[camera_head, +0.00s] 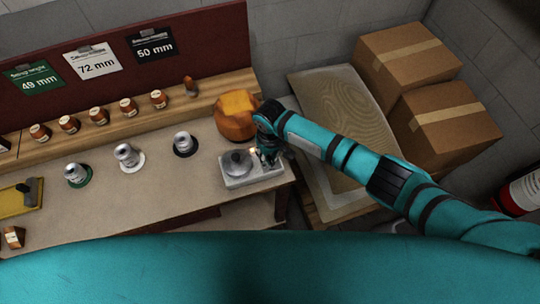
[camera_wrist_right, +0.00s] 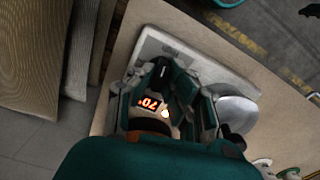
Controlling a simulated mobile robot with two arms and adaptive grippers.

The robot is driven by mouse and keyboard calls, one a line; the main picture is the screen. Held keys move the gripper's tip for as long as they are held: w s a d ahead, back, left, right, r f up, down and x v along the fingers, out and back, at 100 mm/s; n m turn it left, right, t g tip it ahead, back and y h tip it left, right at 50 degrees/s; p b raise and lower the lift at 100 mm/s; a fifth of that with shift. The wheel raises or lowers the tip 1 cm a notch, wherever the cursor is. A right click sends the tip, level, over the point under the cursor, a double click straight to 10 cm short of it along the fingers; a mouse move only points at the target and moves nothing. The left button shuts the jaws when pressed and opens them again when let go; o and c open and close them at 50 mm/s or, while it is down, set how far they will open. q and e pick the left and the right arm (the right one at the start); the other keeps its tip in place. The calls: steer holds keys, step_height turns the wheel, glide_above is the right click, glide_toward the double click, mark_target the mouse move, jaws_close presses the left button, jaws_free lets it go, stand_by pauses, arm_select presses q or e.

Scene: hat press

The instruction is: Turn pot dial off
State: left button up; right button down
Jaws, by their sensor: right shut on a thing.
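The pot unit is a pale slab (camera_head: 240,182) at the right front of the bench, with a round grey metal pot (camera_head: 236,162) on it. In the wrist view the pot (camera_wrist_right: 238,112) is right of my gripper. My right gripper (camera_head: 267,152) is over the slab's right end, beside the pot. In the wrist view its fingers (camera_wrist_right: 165,92) are closed around the dial area, and the dial is mostly hidden between them. A lit orange-red display (camera_wrist_right: 149,103) with digits like 70 and a bright spot shows there. My left gripper is in neither view.
An orange-brown block (camera_head: 236,116) stands just behind the pot unit. Several metal weights (camera_head: 128,156) stand on round bases along the bench, with small jars behind. Cardboard boxes (camera_head: 405,62) and stacked sheets (camera_head: 345,120) are right of the bench. The bench's front middle is clear.

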steer(key=n, duration=0.4)
steer(key=shift+n, duration=0.3)
steer(key=n, duration=0.4)
steer(key=shift+n, duration=0.3)
steer(key=n, duration=0.4)
steer(key=shift+n, duration=0.3)
steer(key=n, duration=0.3)
steer(key=shift+n, duration=0.3)
steer(key=n+b, duration=0.1)
steer(key=n, duration=0.2)
steer(key=shift+n, duration=0.3)
steer(key=n+b, duration=0.1)
steer(key=n, duration=0.3)
steer(key=shift+b, duration=0.35)
steer(key=n+b, duration=0.1)
steer(key=n, duration=0.4)
steer(key=shift+b, duration=0.3)
steer(key=shift+n+b, duration=0.75)
steer(key=shift+n, duration=1.15)
steer(key=shift+r, duration=0.1)
